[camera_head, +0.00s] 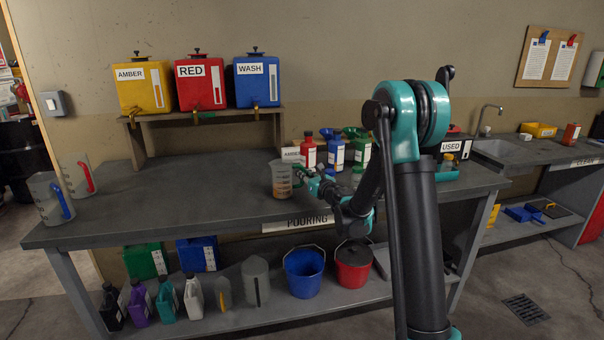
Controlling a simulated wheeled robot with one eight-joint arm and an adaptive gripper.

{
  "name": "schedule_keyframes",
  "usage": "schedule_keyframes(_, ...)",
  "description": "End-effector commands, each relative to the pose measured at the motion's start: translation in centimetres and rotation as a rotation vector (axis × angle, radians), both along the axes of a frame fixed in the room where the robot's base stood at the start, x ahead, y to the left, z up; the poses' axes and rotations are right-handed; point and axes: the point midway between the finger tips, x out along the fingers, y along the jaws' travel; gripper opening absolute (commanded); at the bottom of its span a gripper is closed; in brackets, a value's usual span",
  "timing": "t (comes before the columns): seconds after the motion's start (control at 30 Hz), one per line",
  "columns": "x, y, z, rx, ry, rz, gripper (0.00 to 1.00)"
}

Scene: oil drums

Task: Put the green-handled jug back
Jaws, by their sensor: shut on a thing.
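A clear jug (281,182) with a little amber-brown liquid in it is upright at the middle of the bench. My gripper (299,174) reaches it from the right and is shut on it at its handle side. The fingers and the handle are small and overlap, so the green of the handle is hard to tell from my teal gripper. I cannot tell whether the jug's base touches the bench top. A jug with a blue handle (50,198) and one with a red handle (77,175) stand at the bench's left end.
The bench (190,190) is clear left of the jug. Yellow (138,92), red (196,88) and blue (254,84) drums stand on a rack behind. Bottles and funnels (333,150) stand close behind my gripper. Buckets (304,272) and containers fill the lower shelf.

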Motion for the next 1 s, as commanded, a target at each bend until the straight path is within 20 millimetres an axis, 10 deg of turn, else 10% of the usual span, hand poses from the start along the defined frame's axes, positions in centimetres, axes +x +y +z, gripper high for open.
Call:
schedule_keyframes(0.1,0.0,0.0,-0.3,0.000,0.000,0.000,0.00)
schedule_keyframes(0.3,0.0,0.0,-0.2,0.000,0.000,0.000,0.33)
schedule_keyframes(0.67,-0.2,-0.1,0.1,0.000,0.000,0.000,0.33)
schedule_keyframes(1.0,-5.2,-3.7,-0.1,0.000,0.000,-0.003,0.33)
